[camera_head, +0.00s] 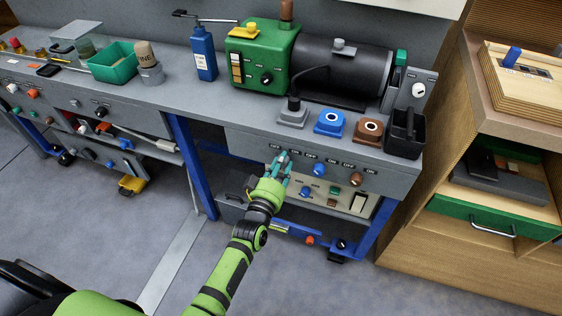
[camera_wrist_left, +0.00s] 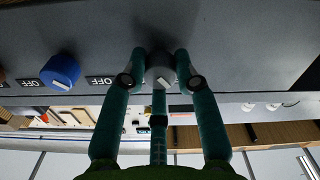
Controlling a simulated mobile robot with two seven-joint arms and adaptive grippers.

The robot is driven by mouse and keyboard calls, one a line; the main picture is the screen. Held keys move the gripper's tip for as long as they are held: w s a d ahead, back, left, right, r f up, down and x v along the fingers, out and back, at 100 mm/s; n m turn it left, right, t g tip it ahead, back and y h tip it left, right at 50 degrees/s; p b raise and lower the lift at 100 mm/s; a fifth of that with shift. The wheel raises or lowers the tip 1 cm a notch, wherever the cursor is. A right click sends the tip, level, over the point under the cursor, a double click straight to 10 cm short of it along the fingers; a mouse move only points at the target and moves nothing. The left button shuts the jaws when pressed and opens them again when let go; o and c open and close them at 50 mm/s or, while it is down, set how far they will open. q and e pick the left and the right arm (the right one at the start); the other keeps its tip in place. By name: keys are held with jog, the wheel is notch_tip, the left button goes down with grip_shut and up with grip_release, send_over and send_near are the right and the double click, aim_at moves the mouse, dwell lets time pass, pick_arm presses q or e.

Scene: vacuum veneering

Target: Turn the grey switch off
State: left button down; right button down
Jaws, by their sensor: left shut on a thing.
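The grey switch (camera_head: 283,156) is a round knob on the front panel of the bench, leftmost in a row with a blue knob (camera_head: 319,169) and a brown knob (camera_head: 356,179). OFF and ON labels are beside the knobs. My left gripper (camera_head: 280,166) reaches the grey switch from the front, its teal fingers partly covering it. In the left wrist view the grey switch (camera_wrist_left: 160,72) sits between the fingertips, and the gripper is shut on it. The exact angle of its pointer is hard to tell. My right gripper is not in view.
A lower panel with smaller knobs and a white rocker (camera_head: 359,202) is just below. On the bench above are a grey pedal-like block (camera_head: 292,113), blue and brown ring-topped blocks, a black bin (camera_head: 405,135) and a green machine (camera_head: 262,50). The floor in front is clear.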

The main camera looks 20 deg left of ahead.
pick_arm(q)
jog(key=shift+s+f+n, duration=0.1)
jog(key=shift+f+n, duration=0.2)
jog(key=shift+n, duration=0.4)
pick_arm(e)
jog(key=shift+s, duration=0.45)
pick_arm(q)
jog(key=shift+d, duration=0.1)
jog(key=shift+f, duration=0.1)
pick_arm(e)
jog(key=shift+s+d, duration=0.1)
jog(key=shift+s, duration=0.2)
pick_arm(q)
jog(key=c, duration=1)
grip_release()
jog(key=shift+o, duration=0.3)
jog(key=s, duration=1.2)
jog(key=shift+a+r, duration=0.2)
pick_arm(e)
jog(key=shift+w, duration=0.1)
